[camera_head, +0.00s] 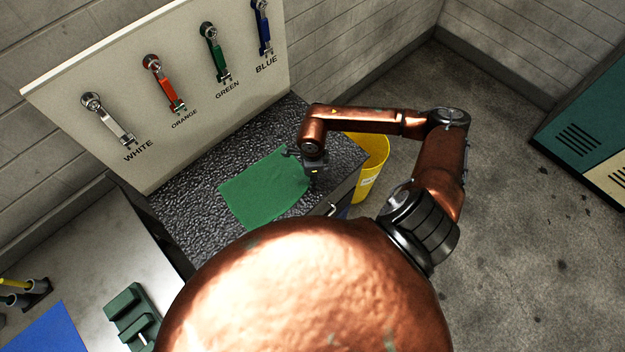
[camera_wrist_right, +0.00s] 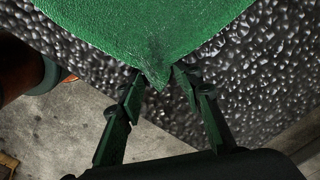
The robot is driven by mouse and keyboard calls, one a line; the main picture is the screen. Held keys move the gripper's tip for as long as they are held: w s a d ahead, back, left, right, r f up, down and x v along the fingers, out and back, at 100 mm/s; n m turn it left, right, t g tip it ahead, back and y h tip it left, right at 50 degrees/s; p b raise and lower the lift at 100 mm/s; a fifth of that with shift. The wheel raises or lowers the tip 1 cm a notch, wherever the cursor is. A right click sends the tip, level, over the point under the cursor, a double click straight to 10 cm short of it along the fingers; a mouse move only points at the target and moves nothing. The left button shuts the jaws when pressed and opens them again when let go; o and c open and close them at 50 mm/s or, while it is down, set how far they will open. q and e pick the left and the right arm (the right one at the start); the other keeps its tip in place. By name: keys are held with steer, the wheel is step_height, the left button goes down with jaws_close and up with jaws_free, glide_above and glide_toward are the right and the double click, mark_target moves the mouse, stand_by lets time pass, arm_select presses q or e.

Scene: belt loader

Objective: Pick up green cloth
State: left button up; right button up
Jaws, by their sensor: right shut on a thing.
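The green cloth (camera_head: 262,190) lies spread on the dark, bumpy counter (camera_head: 190,222) in the head view. My right gripper (camera_head: 310,172) is at the cloth's right corner, pointing down. In the right wrist view the cloth (camera_wrist_right: 150,35) fills the top, and its near corner comes to a pinched point between the fingertips of my right gripper (camera_wrist_right: 160,82). The fingers are shut on that corner. The rest of the cloth appears to lie flat on the counter. My left gripper is not in view.
A white board with white, orange, green and blue handled tools (camera_head: 215,55) stands behind the counter. A yellow bin (camera_head: 374,165) stands right of the counter, close to my right arm. A metal table (camera_head: 95,255) with a green fixture (camera_head: 132,312) is at lower left.

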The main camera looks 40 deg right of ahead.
steer(key=shift+d+f, duration=0.15)
jaws_close()
stand_by(0.5)
step_height(320, 180, up, 12)
steer(key=p, duration=0.6)
steer(key=shift+w, duration=0.15)
step_height(320, 180, up, 27)
steer(key=p, duration=0.4)
